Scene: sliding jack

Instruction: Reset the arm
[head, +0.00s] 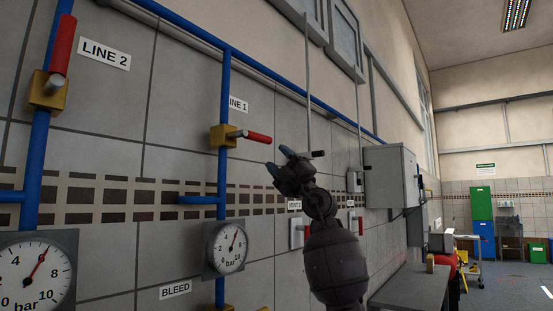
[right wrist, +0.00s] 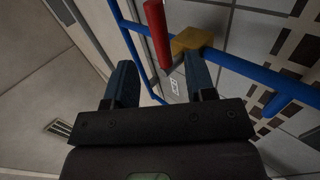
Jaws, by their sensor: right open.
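My right gripper (head: 280,162) is raised in front of the wall, open and empty. It is just right of and below the red lever (head: 258,137) of the LINE 1 valve in the head view, with a gap between them in the picture. That lever points sideways, across its vertical blue pipe, from a yellow valve body (head: 221,136). In the right wrist view, a red lever (right wrist: 157,35) and yellow body (right wrist: 191,41) show beyond the spread fingers (right wrist: 162,87). My left gripper is not in view.
The LINE 2 valve's red lever (head: 62,45) stands along its pipe at left. Two pressure gauges (head: 36,272) (head: 228,248) hang below. A grey wall cabinet (head: 391,175) and a bench (head: 412,288) are at right. Open floor (head: 505,283) lies beyond.

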